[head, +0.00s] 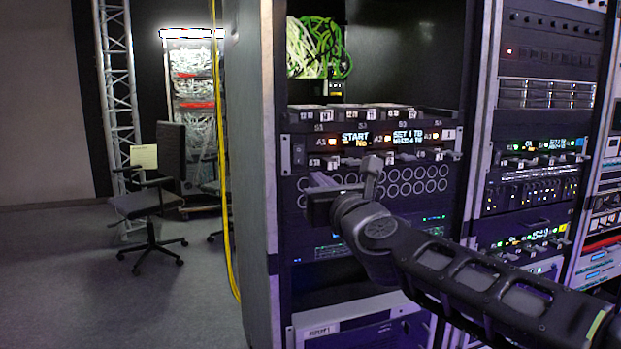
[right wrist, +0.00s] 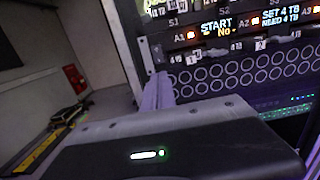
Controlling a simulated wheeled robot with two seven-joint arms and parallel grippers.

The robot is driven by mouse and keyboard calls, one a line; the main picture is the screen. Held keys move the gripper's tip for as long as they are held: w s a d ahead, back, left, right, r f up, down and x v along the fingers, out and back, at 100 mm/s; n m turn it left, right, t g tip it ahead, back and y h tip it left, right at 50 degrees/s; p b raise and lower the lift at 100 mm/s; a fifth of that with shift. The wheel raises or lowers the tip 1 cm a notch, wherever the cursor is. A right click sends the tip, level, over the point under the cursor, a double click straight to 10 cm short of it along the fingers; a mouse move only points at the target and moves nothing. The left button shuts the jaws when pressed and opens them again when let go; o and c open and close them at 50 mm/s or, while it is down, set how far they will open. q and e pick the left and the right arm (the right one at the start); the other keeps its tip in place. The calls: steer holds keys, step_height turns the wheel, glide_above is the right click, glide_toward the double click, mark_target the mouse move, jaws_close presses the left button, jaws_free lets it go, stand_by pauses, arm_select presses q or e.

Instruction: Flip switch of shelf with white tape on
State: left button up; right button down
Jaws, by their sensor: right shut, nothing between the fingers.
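A rack shelf panel (head: 370,138) with switches, small white labels and lit displays stands in the middle of the head view. Its displays read "START No" and "SET 4 TB NEED 4 TB". Marks S1, S3, A1, A2 and A3 show on it. It is also at the top of the right wrist view (right wrist: 232,28). Which white patch is the tape, and how each switch is set, I cannot tell. My right gripper (head: 372,166) is shut and empty, in front of the round-holed panel below the displays. Its fingers also show in the right wrist view (right wrist: 158,88). My left gripper is not in view.
The round-holed panel (head: 428,181) is below the switches. A grey rack side (head: 250,150) with a yellow cable (head: 222,190) stands left of it. Other equipment racks (head: 540,95) stand right. An office chair (head: 150,205) is on the open floor at left.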

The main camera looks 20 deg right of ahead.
steer(key=s, duration=0.4)
steer(key=shift+s, duration=0.3)
steer(key=shift+d, duration=0.1)
